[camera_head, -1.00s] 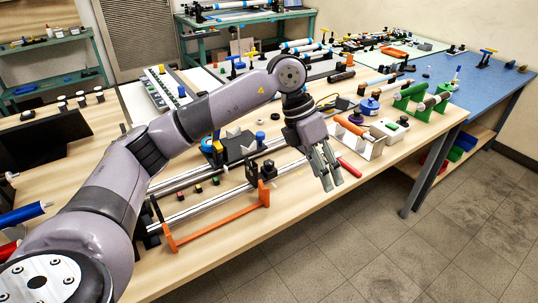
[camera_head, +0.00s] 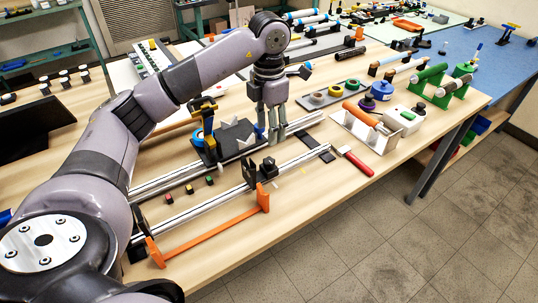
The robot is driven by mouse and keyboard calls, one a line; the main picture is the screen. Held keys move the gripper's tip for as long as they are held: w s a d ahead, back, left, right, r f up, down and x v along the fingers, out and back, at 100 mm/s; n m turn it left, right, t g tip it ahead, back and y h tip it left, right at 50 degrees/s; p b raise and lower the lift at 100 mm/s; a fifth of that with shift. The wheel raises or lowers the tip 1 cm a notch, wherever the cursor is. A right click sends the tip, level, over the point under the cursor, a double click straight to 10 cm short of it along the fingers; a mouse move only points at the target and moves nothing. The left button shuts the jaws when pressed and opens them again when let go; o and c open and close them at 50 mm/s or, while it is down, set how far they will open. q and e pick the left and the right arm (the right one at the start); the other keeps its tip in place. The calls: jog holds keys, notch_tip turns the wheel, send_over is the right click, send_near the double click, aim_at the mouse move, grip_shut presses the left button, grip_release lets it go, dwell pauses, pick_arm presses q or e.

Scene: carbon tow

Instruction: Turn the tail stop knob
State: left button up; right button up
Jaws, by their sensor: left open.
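My left gripper (camera_head: 271,136) points straight down over the rear part of the two-rail bench fixture, with its fingers apart. Its fingertips are close to the far metal rail (camera_head: 304,122). I cannot make out the tail stop knob; the gripper covers the spot where a small blue knob stood in the earlier view. I cannot tell whether the fingers touch anything. A black block pair (camera_head: 262,170) sits on the near rail (camera_head: 195,210), just in front of the gripper. My right gripper is not in view.
An orange bar frame (camera_head: 215,235) runs along the table's front. A black plate (camera_head: 225,141) with a blue ring lies left of the gripper.

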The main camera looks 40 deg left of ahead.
aim_at(269, 160)
pick_arm(q)
notch_tip(269, 160, down, 7)
jog(key=shift+f+p, duration=0.1)
jog(key=shift+p, duration=0.4)
notch_tip(269, 160, down, 2)
jog(key=shift+f, duration=0.1)
jog(key=shift+w+a+f, duration=0.1)
jog(key=shift+f, duration=0.35)
jog(key=c, duration=0.7)
grip_shut()
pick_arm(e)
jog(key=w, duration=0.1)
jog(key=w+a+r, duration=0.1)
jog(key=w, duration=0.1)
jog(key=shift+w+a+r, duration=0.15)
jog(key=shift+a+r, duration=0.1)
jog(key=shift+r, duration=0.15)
